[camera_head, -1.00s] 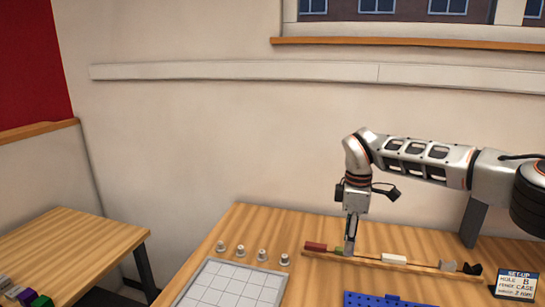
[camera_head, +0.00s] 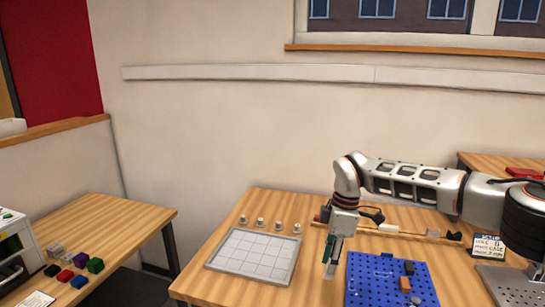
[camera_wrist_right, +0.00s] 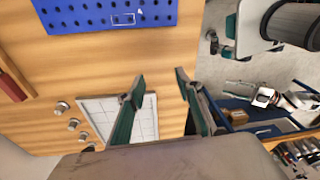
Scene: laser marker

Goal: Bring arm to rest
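My right gripper (camera_head: 330,268) points down over the wooden table, between the white gridded tray and the blue pegboard. In the right wrist view its two teal-padded fingers (camera_wrist_right: 158,92) stand apart with nothing between them. The right arm reaches in from the right in the head view, bent down at the wrist.
The gridded tray (camera_head: 257,238) lies left of the gripper, with several small posts (camera_head: 260,222) behind it. The blue pegboard (camera_head: 375,290) is at right, carrying an orange block (camera_head: 405,284). A wooden rail (camera_head: 400,234) runs behind. A side table (camera_head: 110,225) at left holds coloured blocks.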

